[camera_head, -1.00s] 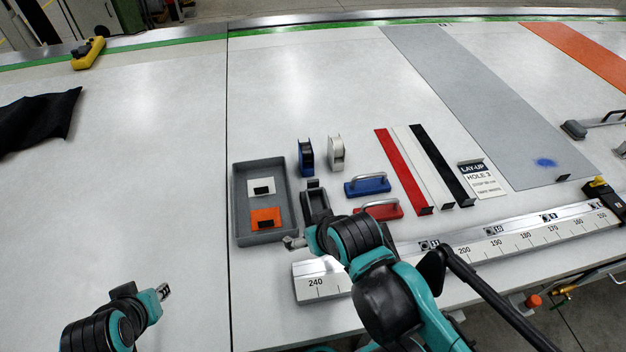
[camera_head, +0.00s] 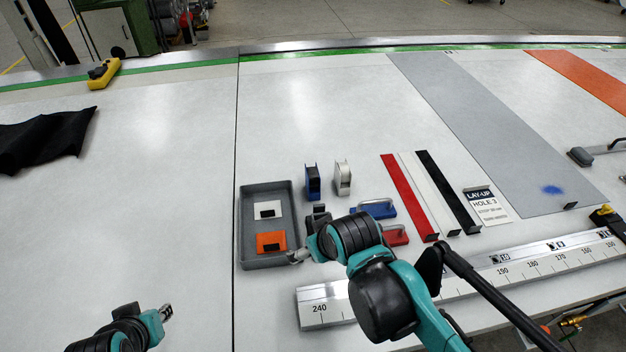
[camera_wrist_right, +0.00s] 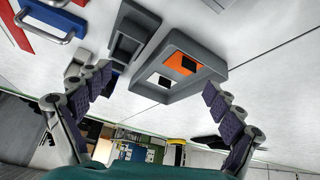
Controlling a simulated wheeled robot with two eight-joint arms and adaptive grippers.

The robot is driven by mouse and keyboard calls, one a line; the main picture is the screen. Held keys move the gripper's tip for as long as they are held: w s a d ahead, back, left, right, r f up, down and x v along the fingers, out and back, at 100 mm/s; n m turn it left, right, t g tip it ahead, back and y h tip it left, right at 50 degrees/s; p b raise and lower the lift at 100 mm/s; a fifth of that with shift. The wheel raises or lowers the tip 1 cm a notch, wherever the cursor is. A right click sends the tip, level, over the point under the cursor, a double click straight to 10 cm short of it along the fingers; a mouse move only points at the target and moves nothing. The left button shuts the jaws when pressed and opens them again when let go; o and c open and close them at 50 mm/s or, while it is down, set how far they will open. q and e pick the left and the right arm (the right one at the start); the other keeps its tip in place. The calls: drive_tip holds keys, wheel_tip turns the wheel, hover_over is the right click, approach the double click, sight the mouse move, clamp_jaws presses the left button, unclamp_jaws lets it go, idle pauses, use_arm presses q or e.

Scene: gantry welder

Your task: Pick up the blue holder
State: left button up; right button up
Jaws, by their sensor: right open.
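A blue upright holder (camera_head: 312,182) with a dark top stands on the table behind my right arm, right of the grey tray. A blue block with a silver handle (camera_head: 377,208) lies further right, partly hidden by my arm; it also shows in the right wrist view (camera_wrist_right: 52,22). I cannot tell which one the task names. My right gripper (camera_wrist_right: 158,86) is open and empty above the table, its fingers spread below the tray and dark grey holder in the wrist view. My left gripper (camera_head: 166,313) is at the lower left, away from these things; its jaws are unclear.
The grey tray (camera_head: 244,222) holds a white and an orange piece. A white holder (camera_head: 343,179), dark grey holder (camera_wrist_right: 128,48), red handled block (camera_head: 397,236) and several coloured strips stand close by. A metal ruler rail (camera_head: 325,312) runs along the front. The table's left middle is clear.

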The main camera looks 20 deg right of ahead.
drive_tip(key=w+d+r+n+g+p, duration=0.1)
drive_tip(key=w+r+n+p, duration=0.1)
drive_tip(key=w+r, duration=0.3)
drive_tip(key=n+g+p, duration=0.4)
drive_tip(key=n+p, duration=0.2)
drive_tip(key=n, duration=0.2)
approach(314, 171)
drive_tip(key=s+a, duration=0.4)
drive_tip(key=w+d+f+n, duration=0.1)
drive_tip(key=f, duration=0.1)
drive_tip(key=w+d+f+n+g+p, duration=0.1)
drive_tip(key=w+f, duration=0.1)
drive_tip(key=w+d+f+n+p, duration=0.1)
drive_tip(key=w+d+f, duration=0.1)
drive_tip(key=shift+w+n, duration=0.15)
drive_tip(key=shift+n, duration=0.15)
drive_tip(key=shift+w+d+f+g, duration=0.15)
drive_tip(key=shift+f+g, duration=0.15)
drive_tip(key=shift+f, duration=1.3)
drive_tip(key=f, duration=0.2)
drive_tip(key=f+b, duration=0.1)
drive_tip(key=f, duration=0.2)
drive_tip(key=shift+w+f, duration=0.15)
drive_tip(key=shift+w, duration=0.1)
drive_tip(key=shift+c, duration=0.9)
drive_tip(key=c, duration=1.2)
